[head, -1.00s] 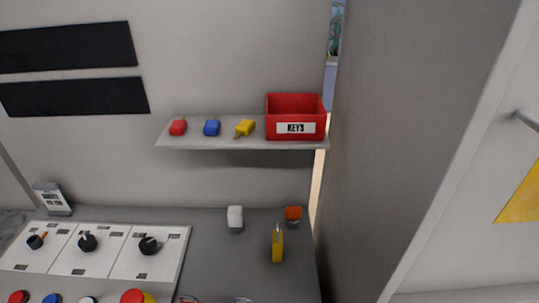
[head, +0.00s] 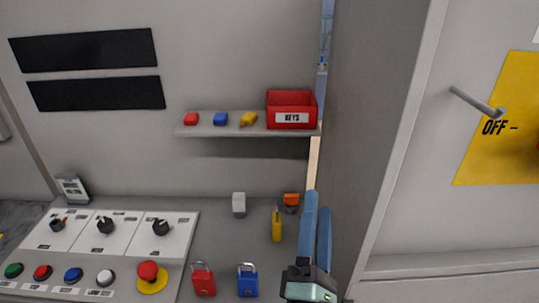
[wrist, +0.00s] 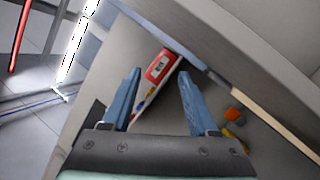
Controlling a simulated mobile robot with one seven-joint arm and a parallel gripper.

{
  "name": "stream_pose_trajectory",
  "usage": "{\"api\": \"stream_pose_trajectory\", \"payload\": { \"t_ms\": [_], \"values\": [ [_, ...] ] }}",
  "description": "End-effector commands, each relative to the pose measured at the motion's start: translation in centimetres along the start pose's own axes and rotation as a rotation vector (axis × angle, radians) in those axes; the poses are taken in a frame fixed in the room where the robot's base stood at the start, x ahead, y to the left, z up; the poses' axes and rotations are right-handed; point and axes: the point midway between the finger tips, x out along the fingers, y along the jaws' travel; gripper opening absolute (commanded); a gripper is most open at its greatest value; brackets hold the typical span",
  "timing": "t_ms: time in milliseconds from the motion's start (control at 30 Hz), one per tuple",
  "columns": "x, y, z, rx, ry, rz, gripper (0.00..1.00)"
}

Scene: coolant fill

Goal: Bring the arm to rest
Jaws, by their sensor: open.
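The red key box (wrist: 160,68) and part of the shelf show beyond the fingertips there. In the head view the red key box (head: 292,110) sits at the right end of the shelf (head: 225,131).
A control panel (head: 115,215) is at left. A grey wall (head: 370,140) rises close on the gripper's right.

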Motion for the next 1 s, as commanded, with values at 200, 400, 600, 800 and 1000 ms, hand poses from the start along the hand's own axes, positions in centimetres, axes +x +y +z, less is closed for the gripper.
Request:
{"api": "stream_pose_trajectory", "payload": {
  "t_ms": [200,400,600,800,1000],
  "values": [
    [5.1,13.2,5.6,0.765,-0.036,0.193,0.59],
    [5.5,24.7,9.1,1.454,0.121,0.341,0.59],
    [3.6,32.4,10.9,1.926,0.341,0.385,0.59],
    [2.5,34.9,11.4,2.088,0.438,0.378,0.59],
    [2.5,34.9,11.4,2.095,0.440,0.376,0.59]
  ]
}}
